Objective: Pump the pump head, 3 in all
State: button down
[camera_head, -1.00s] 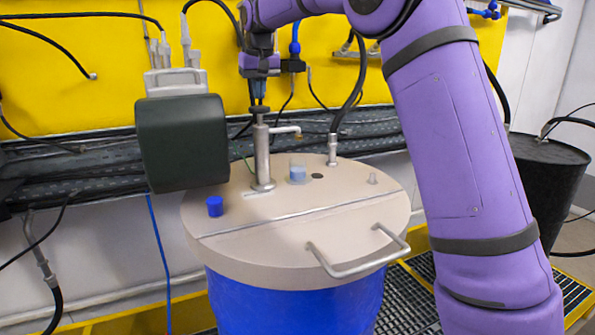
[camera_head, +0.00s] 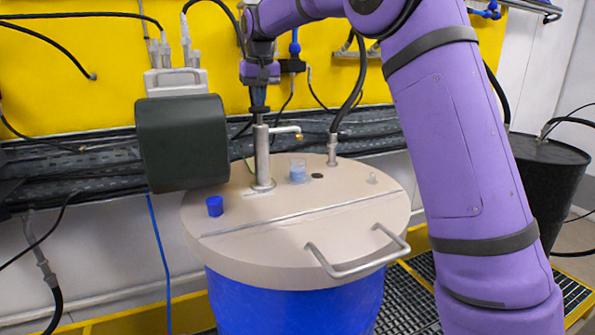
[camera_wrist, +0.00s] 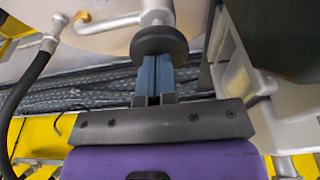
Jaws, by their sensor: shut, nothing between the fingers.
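The pump stands on the beige drum lid (camera_head: 330,220) as an upright silver cylinder (camera_head: 262,160) with a side spout pointing right. The round dark pump head (camera_wrist: 159,40) sits on top of it, small and partly lost against my fingers in the head view. My gripper (camera_head: 258,100) points down directly above the pump. In the wrist view, the blue-grey fingers (camera_wrist: 154,70) are closed together and empty. Their tips meet the pump head's outline; whether they press on it I cannot tell.
A dark green box (camera_head: 182,142) hangs close to the left of the pump. A blue cap (camera_head: 214,206), a small clear-blue piece (camera_head: 298,172), a hose fitting (camera_head: 332,150) and a bar handle (camera_head: 355,265) are on the lid. A black drum (camera_head: 545,180) stands right.

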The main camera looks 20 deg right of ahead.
aim_at(260, 109)
jog(key=shift+f, duration=1.6)
jog(key=shift+r, duration=2.5)
jog(key=shift+r, duration=0.1)
jog(key=shift+r, duration=2.95)
